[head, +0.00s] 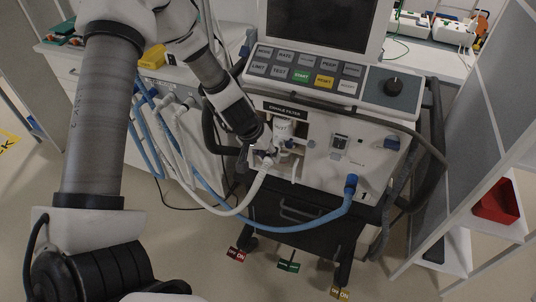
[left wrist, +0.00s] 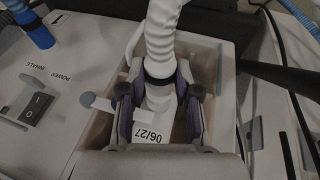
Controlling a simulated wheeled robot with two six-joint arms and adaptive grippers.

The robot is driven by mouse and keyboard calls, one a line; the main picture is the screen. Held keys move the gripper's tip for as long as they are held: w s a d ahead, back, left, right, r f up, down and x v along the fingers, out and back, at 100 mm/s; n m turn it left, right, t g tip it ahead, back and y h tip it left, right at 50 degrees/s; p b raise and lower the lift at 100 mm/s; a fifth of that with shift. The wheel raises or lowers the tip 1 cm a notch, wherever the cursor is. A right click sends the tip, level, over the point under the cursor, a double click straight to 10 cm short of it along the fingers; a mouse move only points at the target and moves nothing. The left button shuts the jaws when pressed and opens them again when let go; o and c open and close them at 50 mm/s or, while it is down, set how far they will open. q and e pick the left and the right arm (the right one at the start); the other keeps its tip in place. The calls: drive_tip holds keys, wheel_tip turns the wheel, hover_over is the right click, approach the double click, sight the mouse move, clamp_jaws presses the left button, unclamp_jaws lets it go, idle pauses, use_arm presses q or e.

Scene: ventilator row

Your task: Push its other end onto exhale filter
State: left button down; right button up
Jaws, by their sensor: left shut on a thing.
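The white corrugated hose (head: 232,210) loops up to the front of the ventilator (head: 370,150). My left gripper (head: 264,152) is shut on its end, just below the exhale filter (head: 285,128) in the recess under the "EXHALE FILTER" label. In the left wrist view the fingers (left wrist: 158,92) close from both sides around the hose's dark collar, with the white hose (left wrist: 162,35) above. A white part marked 06/27 (left wrist: 150,136) lies beyond it in the recess. Whether the hose end touches the filter port cannot be told. My right gripper is not in view.
A blue hose (head: 290,228) ends in a blue connector (head: 351,182) at the ventilator's right. More white and blue hoses hang by the cabinet at left. A dark handle rail (head: 400,128) curves around the ventilator. A grey shelf unit with a red bin (head: 496,201) stands at right.

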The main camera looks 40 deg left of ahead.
use_arm(q)
drive_tip(key=shift+w+a+r+p, duration=0.1)
drive_tip(key=shift+w+a+p, duration=0.15)
drive_tip(key=shift+w, duration=0.45)
drive_tip(key=shift+w+a+p, duration=0.15)
drive_tip(key=shift+w+p, duration=0.1)
drive_tip(key=shift+w, duration=0.45)
idle(1.1)
drive_tip(key=c, duration=0.8)
unclamp_jaws()
drive_tip(key=shift+c, duration=0.2)
drive_tip(key=shift+o, duration=0.5)
drive_tip(key=shift+s+d, duration=0.1)
drive_tip(key=shift+s, duration=0.1)
